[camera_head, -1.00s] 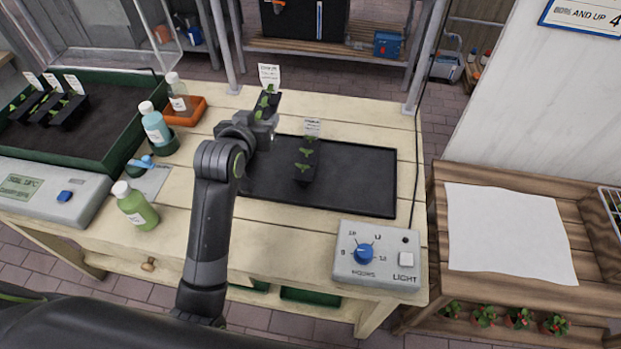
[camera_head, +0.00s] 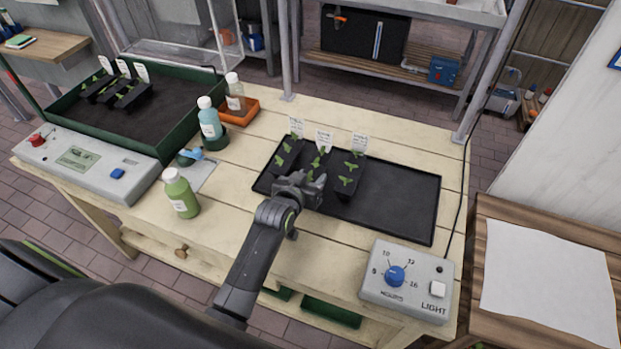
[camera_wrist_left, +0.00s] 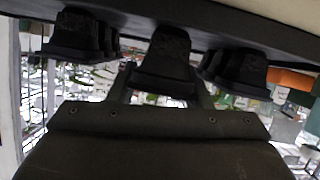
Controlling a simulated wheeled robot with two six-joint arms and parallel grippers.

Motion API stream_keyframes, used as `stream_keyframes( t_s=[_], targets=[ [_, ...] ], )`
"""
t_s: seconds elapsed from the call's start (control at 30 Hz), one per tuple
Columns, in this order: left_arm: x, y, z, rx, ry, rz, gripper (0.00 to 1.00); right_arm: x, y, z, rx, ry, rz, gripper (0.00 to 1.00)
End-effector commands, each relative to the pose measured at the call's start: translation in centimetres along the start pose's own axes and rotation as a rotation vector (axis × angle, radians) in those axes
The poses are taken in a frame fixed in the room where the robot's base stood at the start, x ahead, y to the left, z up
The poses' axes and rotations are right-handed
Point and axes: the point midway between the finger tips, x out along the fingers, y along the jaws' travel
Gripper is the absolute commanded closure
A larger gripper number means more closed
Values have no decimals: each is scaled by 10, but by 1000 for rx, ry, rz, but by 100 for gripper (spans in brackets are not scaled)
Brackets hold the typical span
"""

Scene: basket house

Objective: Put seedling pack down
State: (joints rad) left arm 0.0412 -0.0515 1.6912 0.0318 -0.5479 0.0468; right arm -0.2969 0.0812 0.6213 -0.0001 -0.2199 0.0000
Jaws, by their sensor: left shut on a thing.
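My left gripper (camera_head: 310,182) is shut on a black seedling pack (camera_head: 319,161) with green sprouts and a white label. It holds the pack upright over the black tray (camera_head: 400,203), between two other packs. One pack (camera_head: 286,156) is on its left and one (camera_head: 346,176) on its right, both on the tray. The left wrist view appears upside down and shows the held pack (camera_wrist_left: 165,62) between the fingers, close to the tray surface. Whether its base touches the tray is unclear. The gripper hides part of the pack. My right gripper is not in view.
A green-walled bed (camera_head: 165,147) with several packs stands at the left. A light timer box (camera_head: 406,282) sits in front. The tray's right part is clear.

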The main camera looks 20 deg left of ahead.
Motion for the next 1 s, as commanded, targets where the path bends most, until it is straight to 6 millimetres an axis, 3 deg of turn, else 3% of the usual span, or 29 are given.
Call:
stream_keyframes(
  t_s=[0.4,0.43,0.6,1.0],
  targets=[
    [2,-1,6,0,1,0,82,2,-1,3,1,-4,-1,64],
    [2,-1,6,0,0,0,53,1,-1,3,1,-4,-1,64],
    [2,-1,5,0,0,0,34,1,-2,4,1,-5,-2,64],
    [-4,-1,3,-1,1,0,34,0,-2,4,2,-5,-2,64]
  ],
)
